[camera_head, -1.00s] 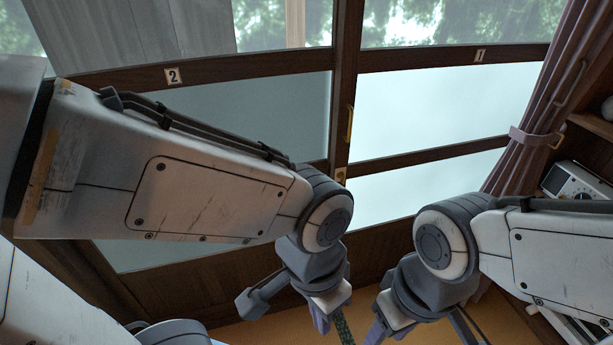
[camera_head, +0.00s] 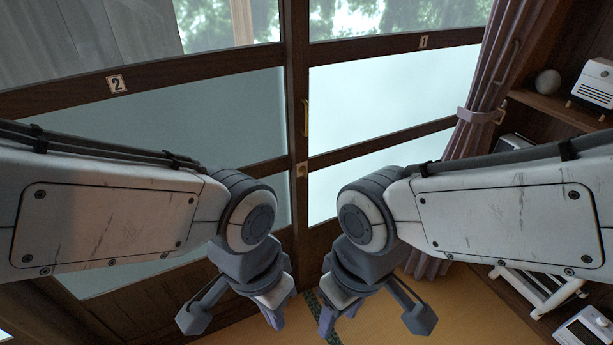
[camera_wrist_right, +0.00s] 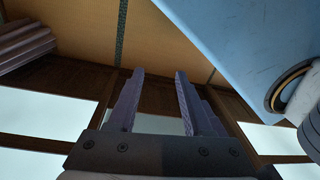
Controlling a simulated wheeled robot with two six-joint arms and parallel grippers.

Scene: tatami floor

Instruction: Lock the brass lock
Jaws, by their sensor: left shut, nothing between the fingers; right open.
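The brass lock (camera_head: 301,169) is a small brass piece on the dark wooden upright where the two sliding doors meet, in the head view. Whether it is locked cannot be told at this size. My left gripper (camera_head: 275,318) is below and left of the lock, pointing down, shut and empty. My right gripper (camera_head: 337,316) is below and right of the lock, also pointing down. Its two fingers stand apart with nothing between them in the right wrist view (camera_wrist_right: 157,76). Both grippers are clear of the lock. The lock cannot be made out in the right wrist view.
A brass pull (camera_head: 306,117) is on the upright above the lock. Door plates read 2 (camera_head: 117,84) and 1 (camera_head: 423,42). A tied mauve curtain (camera_head: 490,75) hangs right of the doors. A wooden shelf (camera_head: 560,112) with objects stands at the far right. Tatami (camera_head: 385,325) lies below.

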